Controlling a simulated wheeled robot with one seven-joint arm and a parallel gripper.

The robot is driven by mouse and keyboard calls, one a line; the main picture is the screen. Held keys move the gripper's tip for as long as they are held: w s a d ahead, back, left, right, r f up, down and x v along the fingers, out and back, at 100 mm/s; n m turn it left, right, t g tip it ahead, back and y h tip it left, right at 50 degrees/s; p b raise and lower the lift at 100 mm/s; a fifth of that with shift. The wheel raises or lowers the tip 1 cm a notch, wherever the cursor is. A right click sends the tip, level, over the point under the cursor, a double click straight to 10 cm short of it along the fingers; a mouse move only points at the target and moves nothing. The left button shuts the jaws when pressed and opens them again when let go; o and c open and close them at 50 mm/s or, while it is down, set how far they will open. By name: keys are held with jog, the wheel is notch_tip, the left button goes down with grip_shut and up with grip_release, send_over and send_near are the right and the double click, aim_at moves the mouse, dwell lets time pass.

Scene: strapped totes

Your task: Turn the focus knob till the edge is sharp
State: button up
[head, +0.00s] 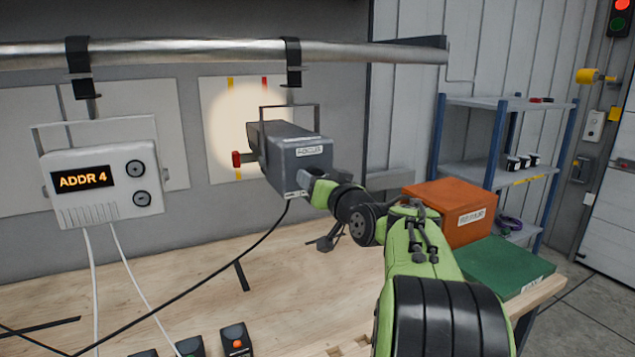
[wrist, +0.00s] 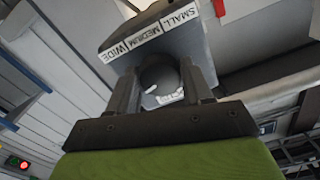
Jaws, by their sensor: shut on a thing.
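A grey spotlight (head: 290,155) labelled FOCUS hangs from the metal pipe by a bracket. My gripper (head: 314,186) is at the end of the spotlight facing me. In the wrist view, my gripper (wrist: 160,88) is shut on a dark round knob (wrist: 158,72), one finger on each side. A strip reading SMALL, MEDIUM, WIDE (wrist: 148,34) sits beside that knob. The fingers partly hide the knob.
A white box (head: 103,185) showing ADDR 4 hangs at left. A black cable (head: 200,290) runs from the spotlight across the wooden bench (head: 300,300). An orange box (head: 452,205) and a green one (head: 495,265) stand right of my arm, near a shelf (head: 500,170).

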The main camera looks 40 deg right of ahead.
jog(key=shift+m, duration=0.3)
jog(key=o, duration=1)
jog(key=shift+s, duration=0.1)
jog(key=b+v, duration=0.2)
jog(key=v, duration=1.3)
jog(key=shift+s+a, duration=0.2)
jog(key=shift+s, duration=0.1)
